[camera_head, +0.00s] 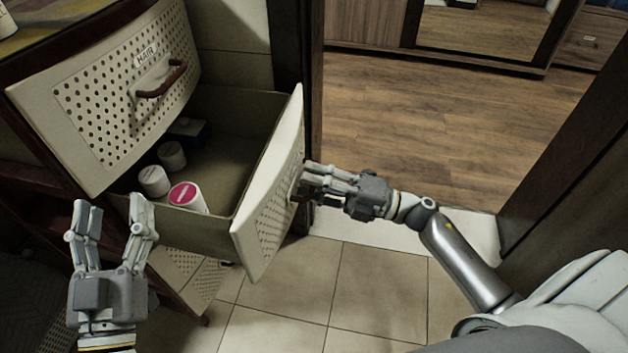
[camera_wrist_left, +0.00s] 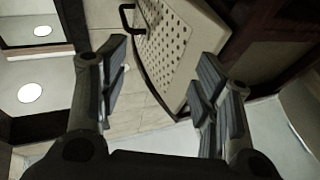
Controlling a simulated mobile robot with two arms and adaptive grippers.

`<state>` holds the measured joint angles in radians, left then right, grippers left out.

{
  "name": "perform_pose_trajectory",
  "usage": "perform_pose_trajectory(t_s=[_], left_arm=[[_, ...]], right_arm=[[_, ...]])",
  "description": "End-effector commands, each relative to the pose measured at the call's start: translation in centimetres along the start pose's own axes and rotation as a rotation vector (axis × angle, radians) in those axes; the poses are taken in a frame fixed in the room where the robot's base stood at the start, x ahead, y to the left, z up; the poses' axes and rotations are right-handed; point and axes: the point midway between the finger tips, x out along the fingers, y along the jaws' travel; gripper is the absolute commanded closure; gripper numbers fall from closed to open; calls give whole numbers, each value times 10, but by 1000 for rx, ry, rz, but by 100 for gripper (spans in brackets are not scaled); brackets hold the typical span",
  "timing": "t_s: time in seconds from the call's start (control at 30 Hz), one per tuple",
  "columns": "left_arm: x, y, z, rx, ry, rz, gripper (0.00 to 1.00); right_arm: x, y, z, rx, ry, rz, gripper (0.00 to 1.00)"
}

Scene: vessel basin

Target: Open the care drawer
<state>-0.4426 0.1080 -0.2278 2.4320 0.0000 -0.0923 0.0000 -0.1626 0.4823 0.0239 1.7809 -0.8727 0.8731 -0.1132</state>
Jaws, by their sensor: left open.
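A drawer stands pulled out below the panel marked HAIR; its cream perforated front (camera_head: 268,215) faces right, and its label is not readable. Inside it are a jar with a pink lid (camera_head: 187,196) and white jars (camera_head: 154,181). My right gripper (camera_head: 300,184) is at the outer face of this front, where the handle would be; its fingers hide the handle, and I cannot tell how firmly they close. My left gripper (camera_head: 112,222) is open and empty, in front of the cabinet at lower left. Its spread fingers also show in the left wrist view (camera_wrist_left: 160,90).
The HAIR panel (camera_head: 110,95) with its brown handle (camera_head: 160,80) is above the open drawer. Another perforated front (camera_head: 190,270) is below. A dark door frame (camera_head: 300,60) stands behind the drawer. Tiled floor (camera_head: 340,290) is clear in front.

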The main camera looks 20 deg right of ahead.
Motion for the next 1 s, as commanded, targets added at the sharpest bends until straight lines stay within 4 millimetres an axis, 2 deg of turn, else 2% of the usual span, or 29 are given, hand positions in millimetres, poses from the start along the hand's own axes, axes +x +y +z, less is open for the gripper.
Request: perform_pose_trajectory(t_s=[0.17,0.6,0.8,1.0], left_arm=[[0,0,0,0,1,1,42],[0,0,0,0,-1,0,42],[0,0,0,0,-1,0,42],[0,0,0,0,-1,0,42]], right_arm=[[-15,-1,0,1,0,-3,68],[-102,-1,0,1,-2,-4,68],[-119,-1,0,0,0,-2,68],[-121,0,0,-1,0,-1,68]])
